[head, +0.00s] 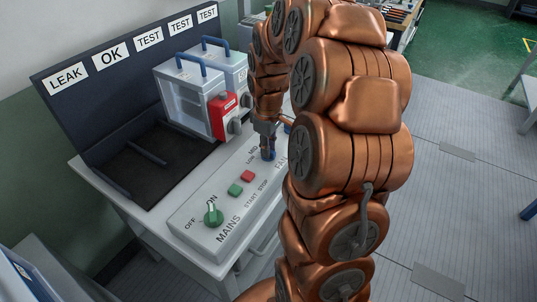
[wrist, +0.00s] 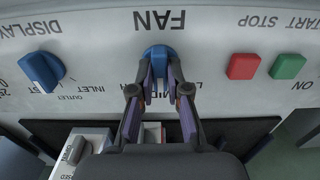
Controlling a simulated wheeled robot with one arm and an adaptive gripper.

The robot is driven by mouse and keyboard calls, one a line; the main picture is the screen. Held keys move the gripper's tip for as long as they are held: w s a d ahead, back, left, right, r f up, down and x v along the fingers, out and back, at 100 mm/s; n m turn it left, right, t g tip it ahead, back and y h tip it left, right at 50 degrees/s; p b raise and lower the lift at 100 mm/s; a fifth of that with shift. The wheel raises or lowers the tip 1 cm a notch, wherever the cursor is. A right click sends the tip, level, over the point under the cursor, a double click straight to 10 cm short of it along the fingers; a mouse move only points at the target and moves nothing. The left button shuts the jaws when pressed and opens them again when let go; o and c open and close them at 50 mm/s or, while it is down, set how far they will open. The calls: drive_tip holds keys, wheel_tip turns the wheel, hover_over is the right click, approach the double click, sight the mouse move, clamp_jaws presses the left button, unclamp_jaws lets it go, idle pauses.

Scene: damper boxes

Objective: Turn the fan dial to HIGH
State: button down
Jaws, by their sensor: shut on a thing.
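The blue fan dial (wrist: 160,53) sits on the sloped grey panel under the upside-down word FAN in the wrist view. My gripper (wrist: 160,78) has its two fingers closed around the sides of the dial. In the head view the dial (head: 269,155) shows just below my gripper (head: 266,136), on the panel's right part. LOW and part of another label show beside it. The fingers hide most of the dial's setting labels, and I cannot tell which setting it points to.
A green MAINS knob (head: 213,213), a green button (head: 234,189) and a red button (head: 247,176) lie left along the panel. A blue display dial (wrist: 42,70) is on the other side. Clear boxes with blue handles (head: 190,58) stand behind, one with a red part (head: 223,115).

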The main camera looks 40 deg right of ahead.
drive_tip(key=m+b, duration=0.3)
drive_tip(key=m, duration=0.1)
drive_tip(key=shift+w+f+m, duration=0.1)
drive_tip(key=shift+f+m, duration=0.05)
drive_tip(key=shift+m, duration=0.15)
drive_tip(key=shift+m+b, duration=1.1)
drive_tip(key=shift+m, duration=1.1)
drive_tip(key=c, duration=1.1)
unclamp_jaws()
drive_tip(key=shift+c, duration=0.2)
wheel_tip(320, 180, up, 12)
drive_tip(key=shift+r, duration=0.2)
